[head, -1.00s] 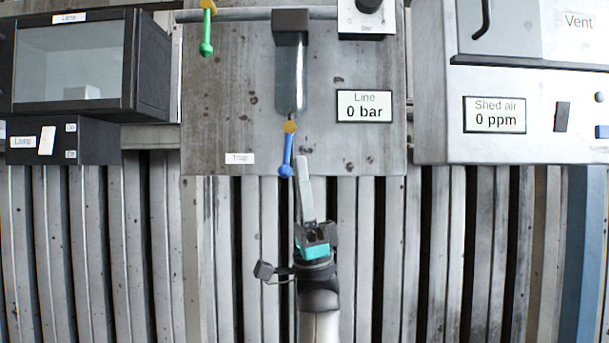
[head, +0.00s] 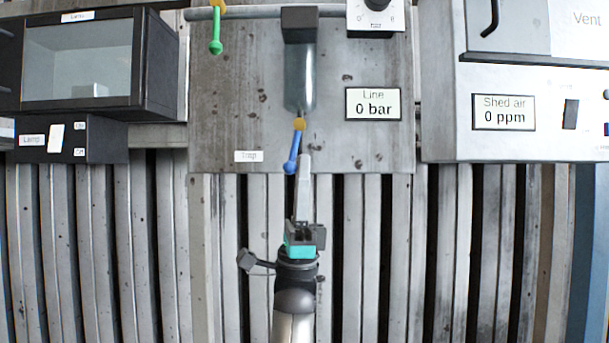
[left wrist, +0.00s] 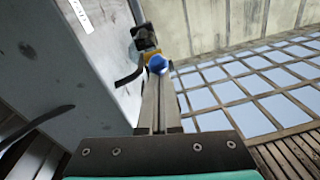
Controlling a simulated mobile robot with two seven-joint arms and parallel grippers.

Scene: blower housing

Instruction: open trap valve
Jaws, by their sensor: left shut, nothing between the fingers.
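The trap valve has a blue lever (head: 293,152) with a ball end, hanging from a yellow pivot (head: 299,124) below the clear trap bowl (head: 299,80). The lever points down and tilts slightly left. The "Trap" label (head: 248,156) is to its left. My left gripper (head: 305,158) is shut and empty, pointing up, with its tips just right of the lever's lower part. In the left wrist view the lever's blue ball (left wrist: 157,63) appears at the tips of my shut fingers (left wrist: 160,82); contact looks likely but is not clear. My right gripper is not in view.
A green lever (head: 215,35) hangs at the panel's upper left. A "Line 0 bar" display (head: 373,104) is right of the trap. A lamp box (head: 70,140) stands left, a "Shed air 0 ppm" cabinet (head: 503,112) right. Ribbed wall lies below the panel.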

